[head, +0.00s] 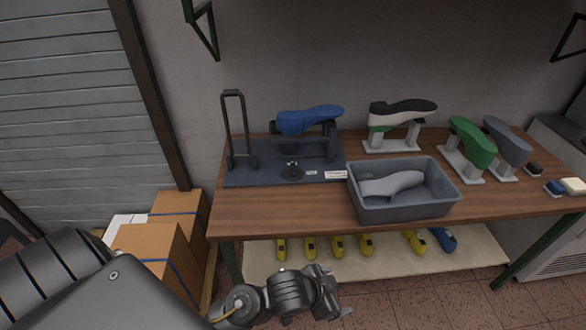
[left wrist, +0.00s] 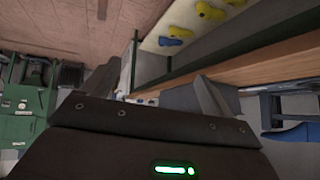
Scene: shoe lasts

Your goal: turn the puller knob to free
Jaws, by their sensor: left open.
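The puller is a dark base plate (head: 260,176) at the left end of the wooden table in the head view. A tall black handle frame (head: 235,128) stands at its left side. A round black knob (head: 292,172) sits near the plate's front, with small white labels to its right; its setting is too small to read. A blue shoe last (head: 309,119) is held above the plate's back. My left gripper (head: 338,299) is low in front of the table, apart from the knob. In the left wrist view it (left wrist: 155,95) is open and empty. My right gripper is not in view.
A grey bin (head: 404,208) holding a grey last stands right of the puller at the table's front edge. Lasts on stands (head: 398,118) line the back and right. Yellow and blue lasts rest on a lower shelf (head: 380,262). Cardboard boxes (head: 155,251) stand left of the table.

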